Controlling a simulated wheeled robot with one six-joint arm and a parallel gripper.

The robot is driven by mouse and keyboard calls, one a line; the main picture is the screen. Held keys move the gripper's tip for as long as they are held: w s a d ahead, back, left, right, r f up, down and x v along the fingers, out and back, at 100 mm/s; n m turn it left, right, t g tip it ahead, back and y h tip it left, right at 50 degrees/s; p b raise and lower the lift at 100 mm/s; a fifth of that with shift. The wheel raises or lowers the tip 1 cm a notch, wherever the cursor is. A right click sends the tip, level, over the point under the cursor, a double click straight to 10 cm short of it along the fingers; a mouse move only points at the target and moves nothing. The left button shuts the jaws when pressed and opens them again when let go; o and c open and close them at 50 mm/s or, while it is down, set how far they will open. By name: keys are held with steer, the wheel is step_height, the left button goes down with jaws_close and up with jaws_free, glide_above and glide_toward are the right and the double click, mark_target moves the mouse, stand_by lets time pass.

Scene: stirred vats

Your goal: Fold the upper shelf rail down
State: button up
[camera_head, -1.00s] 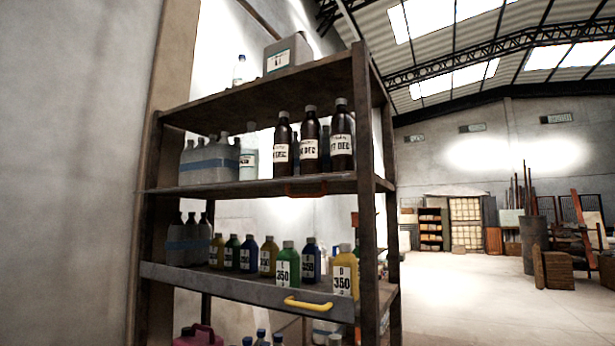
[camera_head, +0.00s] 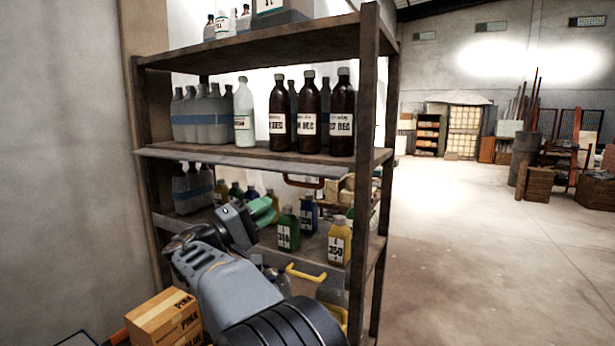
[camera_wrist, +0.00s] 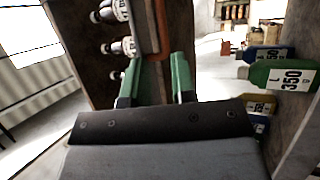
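The upper shelf rail (camera_head: 230,160) is a grey strip along the front edge of the shelf with the dark bottles. It shows below the bottle bases; I cannot tell its exact tilt. Its red-brown handle (camera_head: 303,181) sits just under the shelf edge. My gripper (camera_head: 265,209) is left of and lower than this handle, in front of the lower shelf. In the wrist view the two green fingers (camera_wrist: 167,80) are apart with nothing between the tips. A red-brown strip (camera_wrist: 160,28), probably the handle, lies just beyond them.
Dark bottles (camera_head: 308,118) stand on the upper shelf. Coloured bottles (camera_head: 288,232) stand below, close to my gripper, behind a lower rail with a yellow handle (camera_head: 306,274). A rack post (camera_head: 363,180) stands at right. A cardboard box (camera_head: 165,318) is low left; open floor lies right.

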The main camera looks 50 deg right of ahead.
mark_target(305, 186)
steer(key=p+x, duration=0.4)
steer(key=x, duration=0.8)
steer(key=shift+d, duration=0.2)
jaws_close()
